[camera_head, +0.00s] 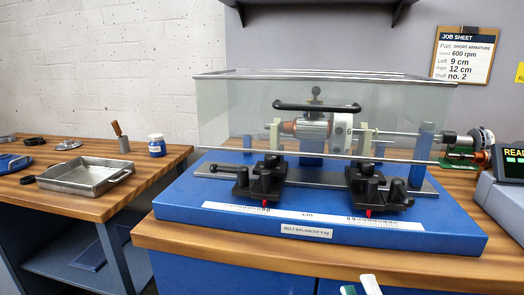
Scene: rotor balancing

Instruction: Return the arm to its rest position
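Only a small part of my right gripper (361,288) shows, as white and green tips at the bottom edge of the head view. It is in front of the bench and apart from the machine. The rest of it is cut off, so I cannot tell whether it is open or shut. My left gripper is not in view. The balancing machine (310,232) has a blue base on the wooden bench. A rotor (312,130) lies level across its two black supports, under a clear cover (225,110) with a black handle.
A side table on the left holds a metal tray (60,187), a blue jar (157,146) and a wooden-handled tool (121,138). A display unit (508,165) stands at the right edge. A job sheet (465,55) hangs on the wall. The bench's front strip is clear.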

